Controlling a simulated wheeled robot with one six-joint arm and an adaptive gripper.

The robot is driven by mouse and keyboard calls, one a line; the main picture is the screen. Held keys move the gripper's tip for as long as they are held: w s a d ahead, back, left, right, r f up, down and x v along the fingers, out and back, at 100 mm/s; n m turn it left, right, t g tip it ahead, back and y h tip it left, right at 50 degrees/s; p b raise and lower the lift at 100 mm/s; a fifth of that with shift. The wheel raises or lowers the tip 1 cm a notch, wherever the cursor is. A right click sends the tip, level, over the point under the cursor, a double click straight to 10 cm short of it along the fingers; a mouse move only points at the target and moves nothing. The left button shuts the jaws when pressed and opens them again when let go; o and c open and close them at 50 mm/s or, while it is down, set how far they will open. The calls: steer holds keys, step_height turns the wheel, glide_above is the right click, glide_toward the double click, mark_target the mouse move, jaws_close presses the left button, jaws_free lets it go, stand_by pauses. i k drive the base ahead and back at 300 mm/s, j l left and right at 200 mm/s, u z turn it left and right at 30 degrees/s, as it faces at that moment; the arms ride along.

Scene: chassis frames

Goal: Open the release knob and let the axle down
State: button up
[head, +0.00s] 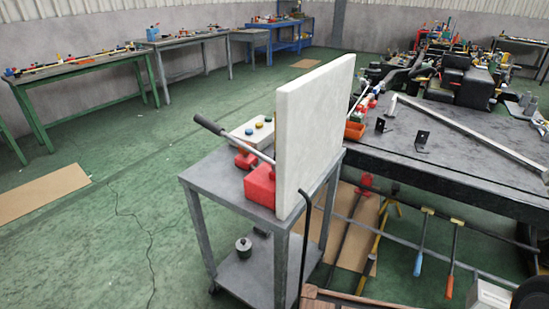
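A red hand pump (260,186) sits on the top of a grey trolley (215,175). Its long lever (235,142) slants up to the left and ends in a dark grip. A small release knob cannot be made out on the pump at this size. An upright white panel (312,130) stands on the trolley's right side and may hide part of the pump. I cannot pick out the axle with certainty among the dark chassis parts (465,80) at the upper right. My gripper is not in view.
A box with coloured buttons (252,132) stands behind the pump. A dark workbench (460,150) with brackets adjoins the trolley on the right; long-handled tools (421,245) are below it.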

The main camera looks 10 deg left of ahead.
mark_target(241, 150)
steer(key=i+u, duration=0.15)
steer(key=u, duration=0.25)
steer(key=i+u, duration=0.2)
steer(key=u, duration=0.2)
steer(key=i+u, duration=0.15)
steer(key=u, duration=0.25)
steer(key=k+j, duration=0.2)
steer(key=k, duration=0.2)
steer(key=i+l, duration=0.2)
steer(key=i, duration=0.3)
